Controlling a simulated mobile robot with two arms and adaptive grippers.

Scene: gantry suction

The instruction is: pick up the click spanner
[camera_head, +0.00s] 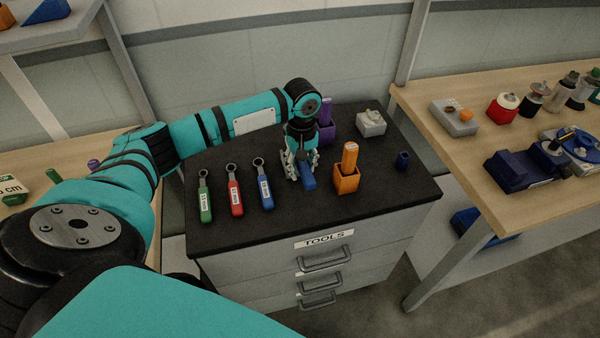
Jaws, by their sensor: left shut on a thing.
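My left gripper (300,172) is over the black top of the tool cabinet, pointing down. It is shut on a blue tool (309,182), whose blue end shows just right of the fingers. The rest of this tool is hidden by the gripper, so I cannot tell for sure that it is the click spanner or whether it touches the top. Three ring spanners lie in a row to the left: green-handled (205,203), red-handled (234,196) and blue-handled (265,190). My right gripper is not in view.
An orange holder (346,182) with an orange-handled tool stands close right of the gripper. A purple item (326,128) stands behind. The cabinet top (330,215) is clear in front.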

